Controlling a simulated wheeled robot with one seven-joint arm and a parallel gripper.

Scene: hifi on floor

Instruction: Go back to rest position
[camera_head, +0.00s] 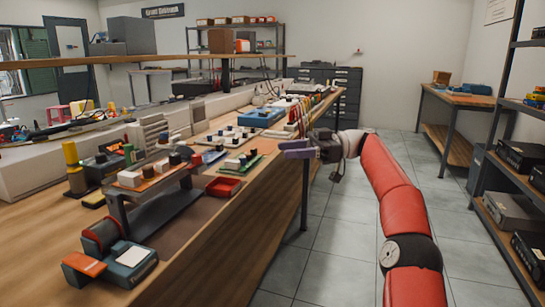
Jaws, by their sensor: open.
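My red arm reaches up from the bottom right of the head view, and my gripper (297,149) is at its far end. The gripper points left, beside the right edge of the long wooden workbench (235,222). Its light purple fingers look empty. They appear at about the height of the bench top, but I cannot tell whether they are over it or just off its edge.
The workbench carries a red tray (223,187), a blue box (261,116) and several small parts. A metal shelf (510,240) with dark devices stands at the right. A second wooden table (458,97) is at the back right. Tiled floor (335,235) lies free between them.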

